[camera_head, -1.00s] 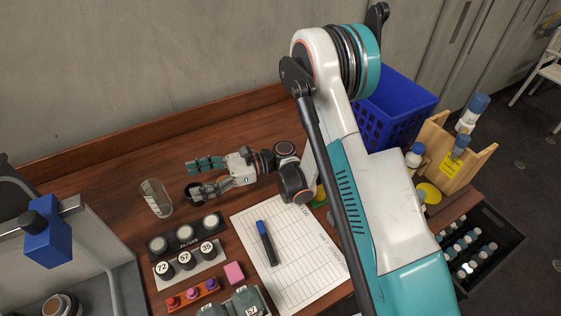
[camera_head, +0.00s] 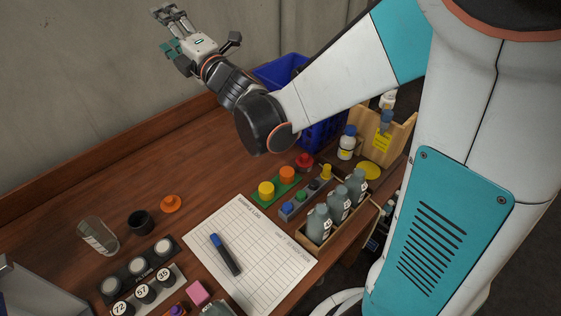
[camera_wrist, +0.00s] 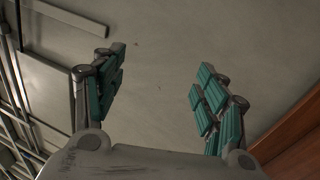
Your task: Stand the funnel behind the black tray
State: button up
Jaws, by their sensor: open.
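A small orange piece with a round flange and a short raised stem (camera_head: 170,203) stands on the wooden table in the head view; it looks like the funnel, mouth down, though it is small. It is behind and slightly right of the black tray (camera_head: 149,275), which holds grey-topped round pieces. A black cup (camera_head: 140,222) stands directly behind the tray, left of the orange piece. My gripper (camera_head: 168,28) is raised high at the back, near the wall, well apart from these. In the wrist view my gripper (camera_wrist: 160,70) has its fingers spread with nothing between them.
A clear glass beaker (camera_head: 98,236) stands left of the black cup. A numbered rack (camera_head: 158,297) is in front of the tray. A log sheet (camera_head: 250,255) with a blue marker (camera_head: 225,254) lies to the right. A blue crate (camera_head: 325,135) stands behind my arm.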

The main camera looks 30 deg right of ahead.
jog(key=s+d+f+m+g+h, duration=0.45)
jog(key=s+d+m+h, duration=0.45)
jog(key=d+m, duration=0.4)
jog(key=s+a+f+m+g+y, duration=0.1)
jog(key=s+f+m+g, duration=0.3)
jog(key=s, duration=0.7)
jog(key=s+f+m+g, duration=0.4)
jog(key=s+f+m, duration=0.2)
jog(key=s+f, duration=0.3)
jog(key=s, duration=0.3)
jog(key=shift+a+y, duration=0.4)
jog(key=shift+f, duration=0.1)
